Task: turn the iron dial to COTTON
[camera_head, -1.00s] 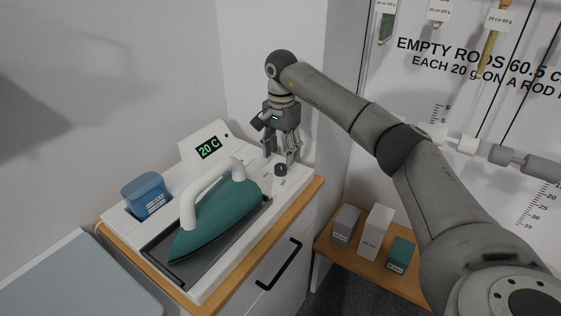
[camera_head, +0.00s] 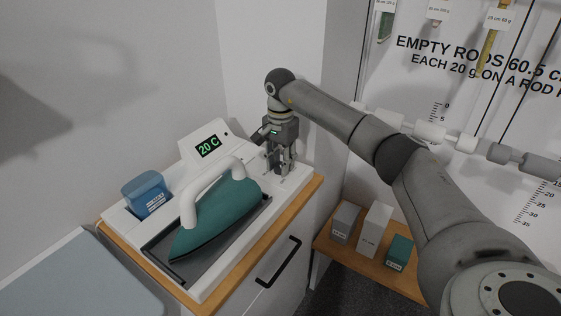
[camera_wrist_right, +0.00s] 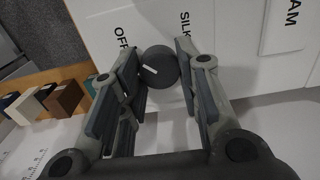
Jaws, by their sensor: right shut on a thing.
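The iron dial (camera_wrist_right: 160,62) is a dark round knob with a white pointer line, seen in the right wrist view. The pointer lies on the knob's left half, on the side of the OFF label (camera_wrist_right: 121,36). A SILK label (camera_wrist_right: 185,24) is above and right of the knob; no COTTON label is readable. My right gripper (camera_wrist_right: 157,84) is shut on the dial, one finger on each side. In the head view my right gripper (camera_head: 279,166) points down at the station's back right corner and hides the dial. My left gripper is out of view.
The teal iron (camera_head: 222,218) with a white handle lies on the white station (camera_head: 208,290), left of my gripper. A display (camera_head: 208,146) reads 20 C. A blue container (camera_head: 146,194) stands further left. Several small boxes (camera_head: 375,232) stand on a low wooden shelf at right.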

